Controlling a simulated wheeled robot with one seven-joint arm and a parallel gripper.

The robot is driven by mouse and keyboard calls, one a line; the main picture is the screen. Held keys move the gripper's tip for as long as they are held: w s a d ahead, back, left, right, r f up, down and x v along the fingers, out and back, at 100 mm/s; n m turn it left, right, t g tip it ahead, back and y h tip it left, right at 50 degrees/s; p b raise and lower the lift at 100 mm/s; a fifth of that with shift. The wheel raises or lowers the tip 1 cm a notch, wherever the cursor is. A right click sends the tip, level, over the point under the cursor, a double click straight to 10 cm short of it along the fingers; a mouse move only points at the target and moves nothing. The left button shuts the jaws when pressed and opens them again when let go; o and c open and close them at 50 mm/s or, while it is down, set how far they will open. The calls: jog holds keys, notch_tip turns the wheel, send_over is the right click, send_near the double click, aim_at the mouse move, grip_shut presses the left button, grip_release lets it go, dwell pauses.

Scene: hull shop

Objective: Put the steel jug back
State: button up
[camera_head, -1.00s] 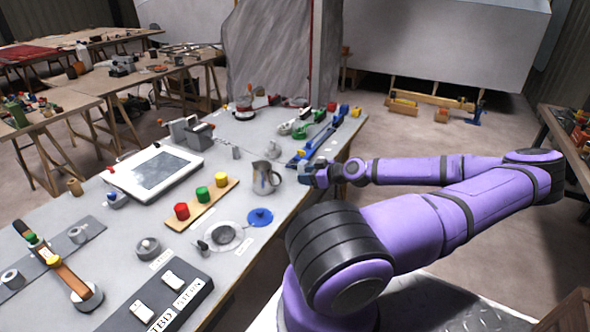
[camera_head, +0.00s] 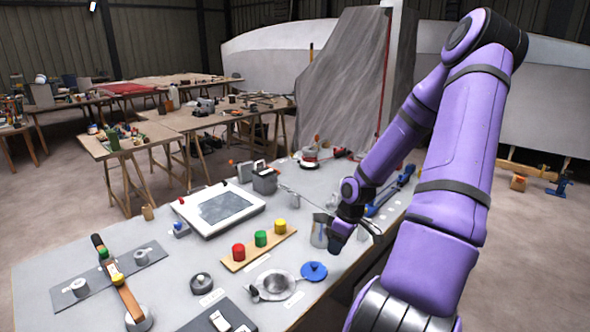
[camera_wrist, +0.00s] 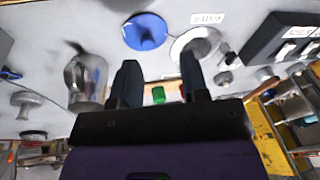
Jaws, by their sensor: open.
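The steel jug (camera_head: 319,231) stands upright on the grey bench, right of the board with coloured cylinders and behind the blue disc. My gripper (camera_head: 338,241) is close to the jug's right side in the head view and partly covers it. In the wrist view the jug (camera_wrist: 85,82) is left of both fingers, outside the gap of my gripper (camera_wrist: 159,78). The fingers are apart with nothing held between them. I cannot tell whether the gripper touches the jug.
A blue knobbed disc (camera_head: 313,271) and a round steel dish (camera_head: 277,285) lie in front of the jug. The wooden board (camera_head: 240,265) carries red, green and yellow cylinders. A white-framed panel (camera_head: 222,208) lies further left.

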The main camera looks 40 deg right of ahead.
jog(key=a+r+m+h, duration=0.1)
jog(key=a+r+h, duration=0.1)
jog(key=a+r, duration=0.35)
jog(key=w+a+r+h, duration=0.1)
jog(key=a+r, duration=0.2)
jog(key=r, duration=0.6)
jog(key=a+r+m+h, duration=0.15)
jog(key=a+r, duration=0.25)
jog(key=r, duration=0.4)
jog(key=s+a+r+m+t+y, duration=0.1)
jog(key=s+a+r+t+y, duration=0.1)
jog(key=s+a+r, duration=0.9)
jog(key=a+r+t, duration=0.1)
jog(key=a+r, duration=0.1)
jog(key=a, duration=0.1)
jog(key=shift+s+t, duration=0.3)
jog(key=shift+t, duration=0.1)
